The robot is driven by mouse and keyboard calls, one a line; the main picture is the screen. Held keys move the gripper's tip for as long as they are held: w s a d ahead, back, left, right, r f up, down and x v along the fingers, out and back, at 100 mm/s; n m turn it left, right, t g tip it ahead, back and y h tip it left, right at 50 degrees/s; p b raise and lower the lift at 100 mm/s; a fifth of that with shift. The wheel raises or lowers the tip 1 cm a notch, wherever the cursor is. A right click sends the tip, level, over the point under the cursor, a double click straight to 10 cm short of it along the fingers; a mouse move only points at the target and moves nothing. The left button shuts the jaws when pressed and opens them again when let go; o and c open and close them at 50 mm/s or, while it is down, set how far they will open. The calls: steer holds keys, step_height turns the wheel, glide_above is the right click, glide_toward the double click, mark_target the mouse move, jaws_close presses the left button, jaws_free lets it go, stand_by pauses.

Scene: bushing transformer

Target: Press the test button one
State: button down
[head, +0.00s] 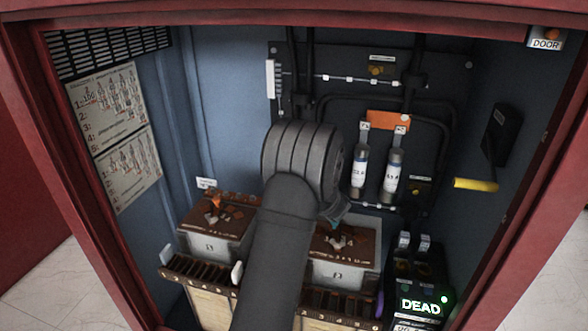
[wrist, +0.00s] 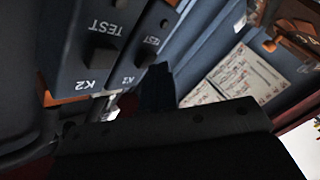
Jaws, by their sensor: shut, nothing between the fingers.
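In the wrist view, two dark relay blocks show upside down at the upper left, each marked TEST. The larger one, marked K2, has a square dark button (wrist: 103,55). The block beside it has a smaller dark button (wrist: 139,57); its K label is hard to read. I cannot tell which is test button one. My gripper (wrist: 157,82) is shut and empty, its dark fingers pointing up the picture just right of the smaller button. Contact cannot be made out. In the head view my arm hides the gripper and these buttons.
In the head view, two brown-topped units (head: 212,246) (head: 338,272) stand low in the cabinet. Two white cylinders (head: 359,170) (head: 392,178) are on the back panel. A yellow handle (head: 475,184) juts from the right wall. A box reads DEAD (head: 420,306), with a green light.

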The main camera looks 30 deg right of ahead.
steer(key=shift+w+d, duration=0.25)
stand_by(0.3)
steer(key=shift+s+a, duration=0.1)
steer(key=shift+s, duration=0.05)
steer(key=shift+s+a, duration=0.5)
steer(key=shift+a, duration=0.05)
steer(key=shift+s+a, duration=1.75)
steer(key=shift+w+d, duration=0.1)
steer(key=shift+s+a, duration=1.45)
